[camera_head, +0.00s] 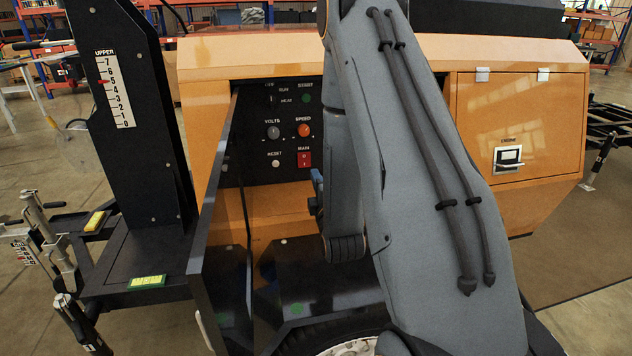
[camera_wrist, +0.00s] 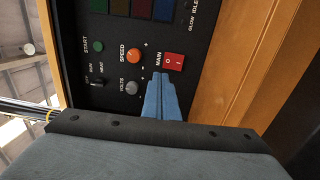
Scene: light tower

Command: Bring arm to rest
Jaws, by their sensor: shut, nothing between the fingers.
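My gripper (camera_wrist: 160,76) shows in the wrist view as two blue fingers lying together, with nothing held. Its tips appear just in front of the control panel (camera_wrist: 112,75), beside the red MAIN switch (camera_wrist: 172,60); I cannot tell whether they touch it. In the head view my grey arm stands across the middle and right of the orange light tower (camera_head: 520,100). A small blue part of my gripper (camera_head: 317,184) shows just below the red MAIN switch (camera_head: 304,159), and the rest is hidden behind my arm.
The panel carries an orange SPEED knob (camera_head: 304,131) and a grey VOLTS knob (camera_head: 273,132). An open black door (camera_head: 225,200) stands left of the panel. A black mast (camera_head: 128,120) with a number scale rises further left. A closed engine door (camera_head: 515,110) is at right.

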